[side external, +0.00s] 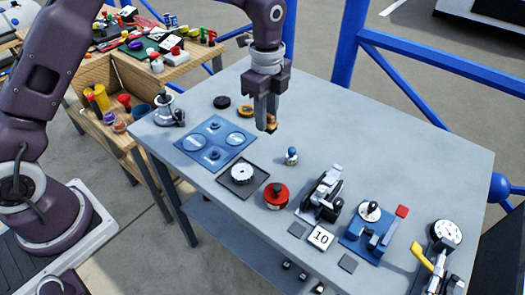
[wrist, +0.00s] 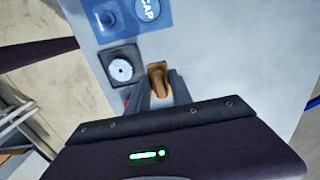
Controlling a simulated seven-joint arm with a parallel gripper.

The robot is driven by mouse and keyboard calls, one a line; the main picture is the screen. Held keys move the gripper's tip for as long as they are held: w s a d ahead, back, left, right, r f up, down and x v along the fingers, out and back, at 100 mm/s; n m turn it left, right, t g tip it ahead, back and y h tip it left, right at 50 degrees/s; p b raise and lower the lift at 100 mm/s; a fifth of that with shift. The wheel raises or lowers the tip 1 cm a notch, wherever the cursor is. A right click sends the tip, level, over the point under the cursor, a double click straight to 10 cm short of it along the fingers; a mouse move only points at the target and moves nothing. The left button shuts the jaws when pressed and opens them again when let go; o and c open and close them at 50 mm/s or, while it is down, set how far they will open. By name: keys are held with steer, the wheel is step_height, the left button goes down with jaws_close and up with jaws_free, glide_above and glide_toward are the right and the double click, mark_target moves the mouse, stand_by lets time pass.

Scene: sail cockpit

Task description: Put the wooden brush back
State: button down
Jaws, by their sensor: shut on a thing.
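My gripper (side external: 266,116) points down above the grey table and is shut on a small brown thing, the wooden brush (side external: 272,124). In the wrist view the brush (wrist: 157,76) sticks out between the fingertips of my gripper (wrist: 158,98). Its brown top end shows there, and the rest is hidden by the fingers. The brush seems to be held above the table; the exact gap is hard to tell. Its storage place is not clearly marked in either view.
A blue mat (side external: 215,143) with printed circles and a dark square tray (side external: 243,176) holding a white gear lie left of my gripper. A blue-topped piece (side external: 291,156), a red round container (side external: 276,196) and metal devices (side external: 322,196) stand in front. The table's back right is clear.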

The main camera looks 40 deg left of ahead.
mark_target(268, 149)
steer(key=w+f, duration=0.1)
steer(key=f, duration=0.2)
steer(key=w+a+f, duration=0.1)
steer(key=f, duration=0.6)
steer(key=shift+w+a+f, duration=0.1)
steer(key=shift+w+a, duration=0.2)
steer(key=shift+w, duration=0.1)
steer(key=c, duration=1.1)
jaws_free()
steer(key=shift+f, duration=0.1)
steer(key=shift+c, duration=0.2)
